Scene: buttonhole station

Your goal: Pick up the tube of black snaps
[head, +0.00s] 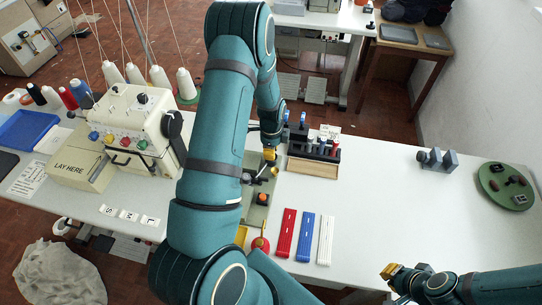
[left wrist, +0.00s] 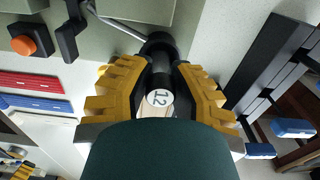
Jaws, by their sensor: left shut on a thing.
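My left gripper (left wrist: 160,90) has its yellow fingers shut on a dark tube (left wrist: 157,50) with a round white end marked 12. The fingers press on the tube from both sides; its far end is by a grey-green machine part. Its contents are hidden. In the head view, my left gripper (head: 269,155) is small and partly hidden by my arm, just left of a black rack (head: 315,147) of dark upright pieces. My right gripper (head: 394,271) is over the front edge of the table, away from the objects; its finger gap is unclear.
Red (head: 287,232), blue (head: 306,236) and white (head: 326,240) strips lie in front of the rack. An orange button (head: 262,198) is near my left gripper. A green round tray (head: 507,186) stands far right. The right table middle is clear.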

